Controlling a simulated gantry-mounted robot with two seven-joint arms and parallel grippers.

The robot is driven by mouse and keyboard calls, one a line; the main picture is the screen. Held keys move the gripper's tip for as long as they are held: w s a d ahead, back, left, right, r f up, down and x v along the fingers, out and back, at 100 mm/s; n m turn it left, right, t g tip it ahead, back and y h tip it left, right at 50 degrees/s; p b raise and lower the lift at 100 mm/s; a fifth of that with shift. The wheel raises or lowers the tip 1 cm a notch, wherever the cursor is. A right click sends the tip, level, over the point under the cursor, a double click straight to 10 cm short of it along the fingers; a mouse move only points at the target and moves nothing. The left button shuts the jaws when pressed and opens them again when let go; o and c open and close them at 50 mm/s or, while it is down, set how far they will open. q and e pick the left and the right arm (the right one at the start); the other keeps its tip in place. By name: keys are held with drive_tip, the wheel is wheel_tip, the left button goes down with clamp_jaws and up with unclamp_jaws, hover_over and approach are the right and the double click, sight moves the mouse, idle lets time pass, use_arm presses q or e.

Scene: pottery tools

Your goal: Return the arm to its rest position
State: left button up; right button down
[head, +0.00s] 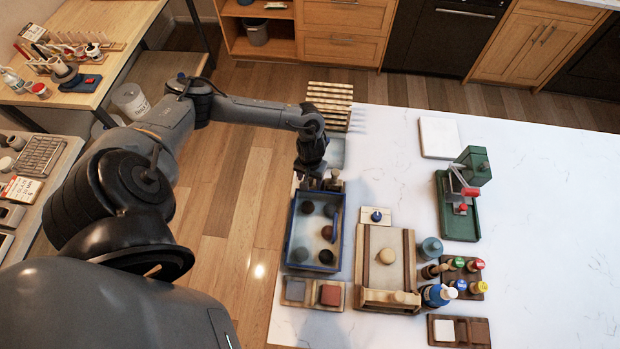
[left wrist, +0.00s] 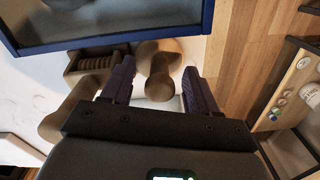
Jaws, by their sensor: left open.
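My left arm (head: 170,120) comes in from the left and reaches over the far-left edge of the white table. My left gripper (head: 311,178) points down at the far end of the blue-rimmed tray (head: 290,228). In the left wrist view its two fingers (left wrist: 160,86) are spread apart. A brown wooden knobbed tool (left wrist: 160,62) shows between and beyond the fingers; I cannot tell if anything touches it. The blue tray's rim (left wrist: 130,40) shows at the top of that view. My right gripper is not in view.
The tray holds several dark balls. Beside it are a wooden board with a clay ball (head: 387,256), a green press (head: 463,205), a blue bottle (head: 437,295) and a slatted wooden rack (head: 329,100). The table's right side is clear.

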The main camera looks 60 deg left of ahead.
use_arm(q)
wheel_tip(320, 180, up, 9)
drive_tip(key=shift+r, duration=0.1)
drive_tip(key=w+d+m+t, duration=0.1)
drive_tip(key=d+m, duration=0.1)
drive_tip(key=d, duration=0.2)
drive_tip(key=d+m+t+h+p, duration=0.1)
drive_tip(key=d, duration=0.4)
drive_tip(key=w+d+f+m+h+p, duration=0.1)
drive_tip(key=d+m, duration=0.1)
drive_tip(key=d, duration=0.3)
drive_tip(key=shift+w+d+m+t, duration=0.1)
drive_tip(key=shift+w+m+t, duration=0.2)
drive_tip(key=shift+t, duration=0.1)
drive_tip(key=d+r+m+t+h+p, duration=0.15)
drive_tip(key=d+r+m+t, duration=0.4)
drive_tip(key=d, duration=0.75)
drive_tip(key=s+a+r+g+y+p, duration=0.1)
drive_tip(key=s+a+r+g, duration=0.1)
drive_tip(key=s, duration=0.3)
drive_tip(key=s+a+r+g+y+p, duration=0.2)
drive_tip(key=s+a+r, duration=0.2)
drive_tip(key=s+r, duration=0.1)
drive_tip(key=shift+s+a+r+n, duration=0.25)
drive_tip(key=shift+s+n, duration=0.2)
drive_tip(key=shift+s, duration=0.3)
drive_tip(key=shift+d+g, duration=0.1)
drive_tip(key=shift+g, duration=0.15)
